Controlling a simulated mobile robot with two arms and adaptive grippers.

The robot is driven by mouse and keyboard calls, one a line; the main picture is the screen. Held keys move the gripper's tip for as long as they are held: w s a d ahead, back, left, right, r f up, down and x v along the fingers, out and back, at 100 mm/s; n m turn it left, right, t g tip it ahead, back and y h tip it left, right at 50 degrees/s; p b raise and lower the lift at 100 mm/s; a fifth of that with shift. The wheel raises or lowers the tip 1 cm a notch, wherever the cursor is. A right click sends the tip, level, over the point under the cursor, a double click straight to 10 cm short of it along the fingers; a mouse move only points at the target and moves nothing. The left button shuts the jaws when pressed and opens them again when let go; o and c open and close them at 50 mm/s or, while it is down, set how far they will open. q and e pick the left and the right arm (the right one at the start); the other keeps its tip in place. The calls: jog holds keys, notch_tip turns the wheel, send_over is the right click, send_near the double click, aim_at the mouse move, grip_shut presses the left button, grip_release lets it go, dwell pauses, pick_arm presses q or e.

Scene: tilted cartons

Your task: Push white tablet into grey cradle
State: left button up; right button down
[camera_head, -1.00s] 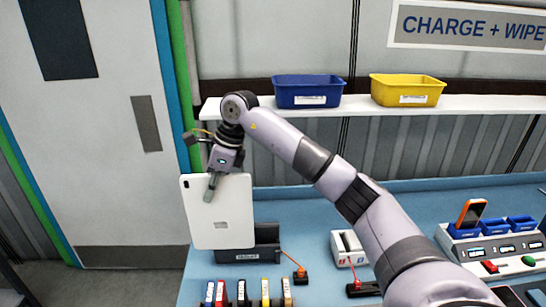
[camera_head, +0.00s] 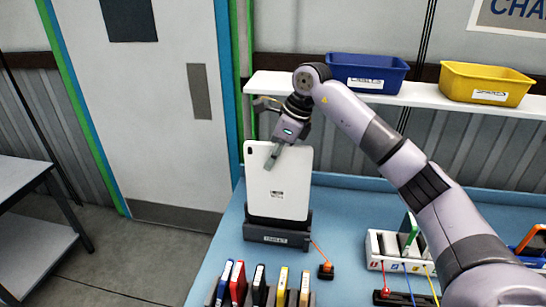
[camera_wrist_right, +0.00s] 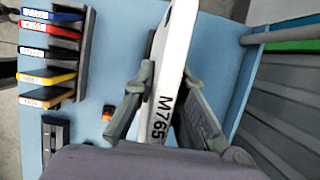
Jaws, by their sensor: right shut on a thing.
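The white tablet (camera_head: 278,185) stands nearly upright with its back and camera corner facing me in the head view. Its lower edge meets the dark grey cradle (camera_head: 262,236) and lines up with its width. The cradle's front wall hides that edge, so I cannot tell how deep it sits. My right gripper (camera_head: 273,158) is shut on the tablet's top edge, one finger in front of it. In the right wrist view, the tablet (camera_wrist_right: 180,35), marked M765, lies between the fingers (camera_wrist_right: 160,98). My left gripper is not in view.
A rack of coloured cartridges (camera_head: 237,282) stands in front of the cradle, with an orange-topped plug (camera_head: 326,270) to the right. A white charging unit (camera_head: 374,250) is farther right. A shelf (camera_head: 268,84) with blue (camera_head: 362,70) and yellow (camera_head: 487,84) bins is above.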

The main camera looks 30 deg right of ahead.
aim_at(272, 184)
jog(key=shift+d+f+b, duration=0.1)
jog(key=shift+f+b, duration=1.45)
jog(key=shift+f, duration=0.8)
jog(key=shift+w+f+b, duration=0.1)
jog(key=shift+f+b, duration=0.75)
jog(key=shift+f, duration=0.65)
jog(key=shift+w, duration=0.1)
jog(key=shift+f, duration=0.5)
jog(key=c, duration=1.5)
grip_release()
jog(key=shift+c, duration=0.2)
